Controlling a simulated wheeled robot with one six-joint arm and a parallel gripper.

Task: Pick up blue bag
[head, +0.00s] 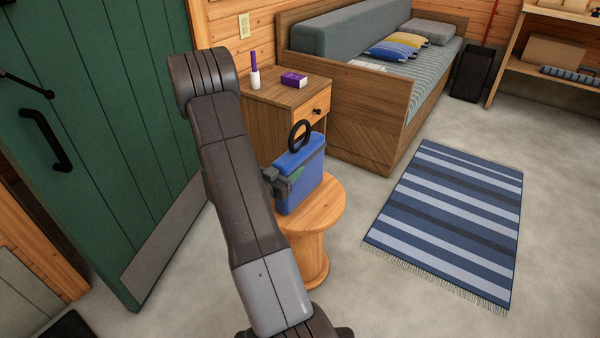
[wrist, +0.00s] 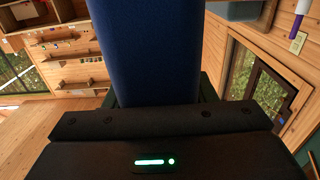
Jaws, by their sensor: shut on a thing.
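The blue bag (head: 303,172) stands upright at the round wooden stool (head: 330,208), with a black ring handle on top. I cannot tell whether its base touches the stool top. My gripper (head: 288,184) is at the bag's left side and is shut on it; the arm hides part of that side. In the wrist view the blue bag (wrist: 150,45) fills the upper middle, right against my gripper (wrist: 155,100). The fingertips are mostly hidden there.
A nightstand (head: 262,135) with a white bottle (head: 254,78) and a purple box (head: 294,79) stands behind the stool. A wooden daybed (head: 370,120) is behind it. A striped rug (head: 450,220) lies on open floor to the right. A green door (head: 90,130) is at left.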

